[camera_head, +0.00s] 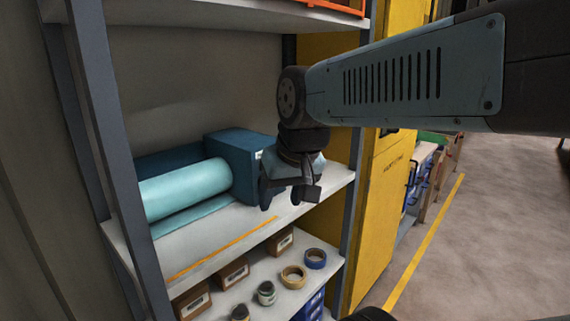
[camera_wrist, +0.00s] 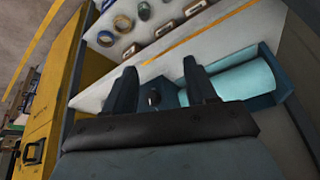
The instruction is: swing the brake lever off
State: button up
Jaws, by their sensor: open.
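A blue unit with a pale cyan cylinder (camera_head: 185,189) and a dark blue box-shaped end (camera_head: 233,160) sits on the middle shelf. In the wrist view the cylinder (camera_wrist: 243,81) lies to the right of my fingers. No lever arm is clearly visible. My gripper (camera_head: 281,199) is open and empty, fingers pointing down, at the box's right end. Its two fingers (camera_wrist: 160,68) stand apart in the wrist view.
The lower shelf holds cartons (camera_head: 232,272), tape rolls (camera_head: 293,276) and small jars (camera_head: 266,293). A grey shelf post (camera_head: 353,205) stands close right of my gripper, with a yellow cabinet (camera_head: 385,200) beyond it. The floor (camera_head: 490,240) at right is open.

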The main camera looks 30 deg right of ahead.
jog(key=w+d+f+m+g+y, duration=0.2)
jog(key=w+d+f+m+y, duration=0.35)
jog(key=w+m+y, duration=0.55)
jog(key=w+d+f+m+t, duration=0.1)
jog(key=w+d+m+t, duration=0.1)
jog(key=d+m+t, duration=0.65)
jog(key=w+d+m+t, duration=0.2)
jog(key=d+m, duration=0.4)
jog(key=d, duration=0.8)
jog(key=x, duration=1.3)
jog(key=shift+a+r, duration=0.25)
jog(key=shift+a, duration=0.2)
grip_shut()
